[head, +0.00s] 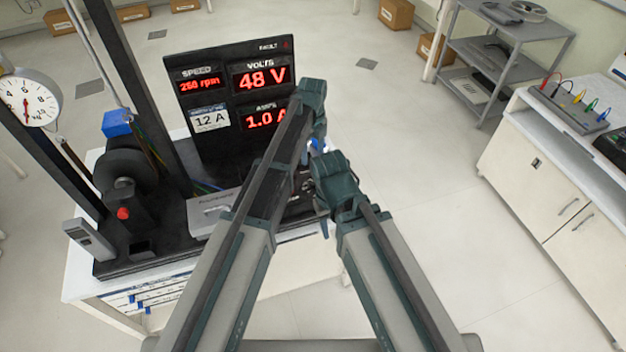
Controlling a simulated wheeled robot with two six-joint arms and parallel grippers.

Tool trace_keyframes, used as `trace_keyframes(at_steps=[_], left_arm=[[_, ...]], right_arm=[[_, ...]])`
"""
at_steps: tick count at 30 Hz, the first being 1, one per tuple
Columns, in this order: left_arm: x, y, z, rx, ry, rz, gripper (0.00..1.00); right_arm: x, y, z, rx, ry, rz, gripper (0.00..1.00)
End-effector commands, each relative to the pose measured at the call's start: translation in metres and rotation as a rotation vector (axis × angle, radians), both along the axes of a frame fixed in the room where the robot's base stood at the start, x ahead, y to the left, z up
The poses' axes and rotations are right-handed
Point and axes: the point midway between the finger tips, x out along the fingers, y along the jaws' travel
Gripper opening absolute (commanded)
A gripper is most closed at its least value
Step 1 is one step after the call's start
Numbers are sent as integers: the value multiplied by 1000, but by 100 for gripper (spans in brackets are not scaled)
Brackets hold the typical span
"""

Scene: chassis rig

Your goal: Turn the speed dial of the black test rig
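The black test rig (168,245) stands on a white bench at the left. Its upright panel (222,143) shows a red speed readout (199,84) of about 260 rpm, 48 V and 1.0 A. I cannot make out the speed dial; my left arm covers the front right part of the rig. My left arm reaches across the panel and bends down at its right edge. My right arm ends just right of the rig, close beside the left wrist. The fingers of both grippers are hidden or too small to read.
A white cabinet (545,175) and grey shelf cart (487,58) stand right. The floor between is clear.

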Motion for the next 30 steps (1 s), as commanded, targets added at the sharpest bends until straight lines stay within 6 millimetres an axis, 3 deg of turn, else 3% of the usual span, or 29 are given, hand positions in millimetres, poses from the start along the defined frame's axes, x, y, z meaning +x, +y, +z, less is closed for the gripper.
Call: trace_keyframes(at_steps=[8,14,30], left_arm=[[1,-1,-3,0,0,-21,71],[1,-1,-16,0,0,-19,71],[1,-1,-89,0,0,-18,71]], right_arm=[[0,0,-3,0,0,0,50],[0,0,-16,0,0,1,50],[0,0,-89,-1,0,1,50]])
